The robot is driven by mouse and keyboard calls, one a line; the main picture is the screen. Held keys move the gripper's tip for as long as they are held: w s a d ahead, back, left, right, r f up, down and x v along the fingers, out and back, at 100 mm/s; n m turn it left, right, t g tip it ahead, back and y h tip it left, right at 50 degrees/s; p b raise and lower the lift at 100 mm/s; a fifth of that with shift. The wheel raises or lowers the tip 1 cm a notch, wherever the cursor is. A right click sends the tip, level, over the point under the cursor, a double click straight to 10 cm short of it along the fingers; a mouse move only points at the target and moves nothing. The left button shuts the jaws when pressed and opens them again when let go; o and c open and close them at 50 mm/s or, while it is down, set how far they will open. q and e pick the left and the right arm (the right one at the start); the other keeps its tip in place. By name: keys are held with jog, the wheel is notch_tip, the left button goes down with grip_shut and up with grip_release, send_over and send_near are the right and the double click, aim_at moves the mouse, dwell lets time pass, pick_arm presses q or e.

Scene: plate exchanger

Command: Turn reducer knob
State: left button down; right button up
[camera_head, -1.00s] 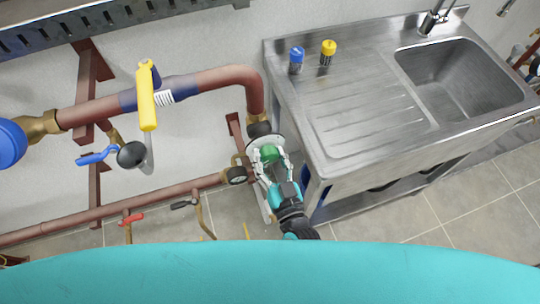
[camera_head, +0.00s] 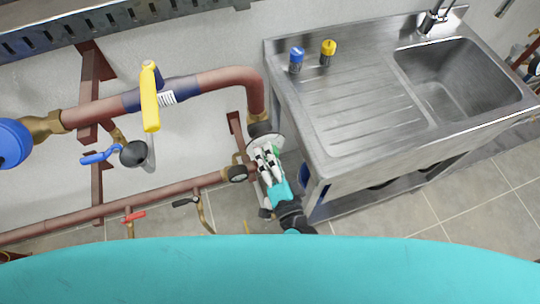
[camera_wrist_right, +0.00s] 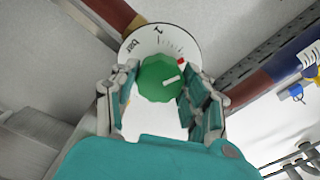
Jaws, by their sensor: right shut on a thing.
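The green reducer knob (camera_wrist_right: 160,80) sits in front of a round white dial plate (camera_wrist_right: 150,40) with tick marks, a "1" and "bar" in the right wrist view. A pale pointer line on the knob points toward a red mark on the dial. My right gripper (camera_wrist_right: 163,105) has its fingers on both sides of the knob, shut on it. In the head view the right gripper (camera_head: 266,160) covers most of the knob, and only a sliver of green (camera_head: 276,151) shows. The white dial plate (camera_head: 272,140) shows behind the fingers. My left gripper is not in view.
A steel sink unit (camera_head: 350,165) stands close to the right of the gripper. Blue-capped (camera_head: 296,60) and yellow-capped (camera_head: 327,52) containers stand on it. A yellow handle (camera_head: 150,100) is farther left.

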jog(key=m, duration=0.3)
jog(key=shift+m+b, duration=0.3)
jog(key=shift+m, duration=0.1)
jog(key=m, duration=0.2)
jog(key=shift+f+m+b, duration=0.1)
jog(key=shift+m+b, duration=0.2)
jog(key=shift+b, duration=0.05)
jog(key=m+b, duration=0.1)
jog(key=m, duration=0.2)
jog(key=shift+m, duration=0.3)
jog(key=shift+m+b, duration=0.75)
jog(key=shift+m, duration=1.15)
jog(key=o, duration=1.2)
jog(key=shift+c, duration=0.2)
jog(key=shift+s+d, duration=0.1)
